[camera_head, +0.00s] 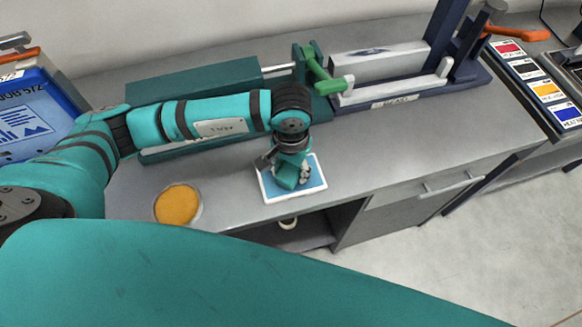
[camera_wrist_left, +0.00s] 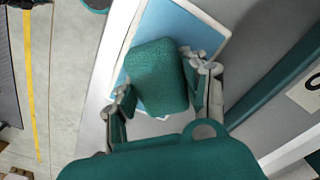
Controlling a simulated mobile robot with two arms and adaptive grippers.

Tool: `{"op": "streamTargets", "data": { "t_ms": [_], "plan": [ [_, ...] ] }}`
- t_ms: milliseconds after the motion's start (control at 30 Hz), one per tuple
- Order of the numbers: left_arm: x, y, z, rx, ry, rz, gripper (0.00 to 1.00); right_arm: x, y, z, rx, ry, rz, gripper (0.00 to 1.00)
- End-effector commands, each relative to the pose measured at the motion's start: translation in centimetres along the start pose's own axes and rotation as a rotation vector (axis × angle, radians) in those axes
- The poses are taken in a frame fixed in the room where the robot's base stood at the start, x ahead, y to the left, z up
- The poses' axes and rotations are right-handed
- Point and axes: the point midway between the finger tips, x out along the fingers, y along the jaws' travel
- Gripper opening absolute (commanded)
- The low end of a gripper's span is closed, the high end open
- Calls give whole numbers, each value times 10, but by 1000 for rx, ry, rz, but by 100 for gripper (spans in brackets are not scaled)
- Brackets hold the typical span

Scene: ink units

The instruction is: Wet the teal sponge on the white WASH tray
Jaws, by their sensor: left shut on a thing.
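The teal sponge (camera_wrist_left: 157,77) is between the two fingers of my left gripper (camera_wrist_left: 160,95), which is shut on it. In the head view my left gripper (camera_head: 288,180) is over the white-rimmed tray (camera_head: 317,163) with a blue surface, near the front edge of the counter. In the wrist view the sponge is over the blue part of the tray (camera_wrist_left: 196,32). I cannot tell whether the sponge touches the surface. In the head view the gripper mostly hides the sponge. My right gripper is not in view.
An orange round pad (camera_head: 177,205) lies on the counter to the left. A device with a green lever (camera_head: 318,70) stands behind. A blue screen (camera_head: 28,115) is at far left. Colour-labelled panels (camera_head: 546,90) are at right. The counter right of the tray (camera_head: 400,145) is clear.

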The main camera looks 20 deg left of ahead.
Motion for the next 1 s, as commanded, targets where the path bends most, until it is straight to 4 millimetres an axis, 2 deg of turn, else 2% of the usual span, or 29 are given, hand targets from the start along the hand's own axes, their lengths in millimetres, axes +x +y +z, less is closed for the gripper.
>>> {"op": "streamTargets", "data": {
  "t_ms": [1000],
  "plan": [
    [1, 0, 0, 0, -1, 0, 19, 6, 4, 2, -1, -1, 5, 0]
  ]
}}
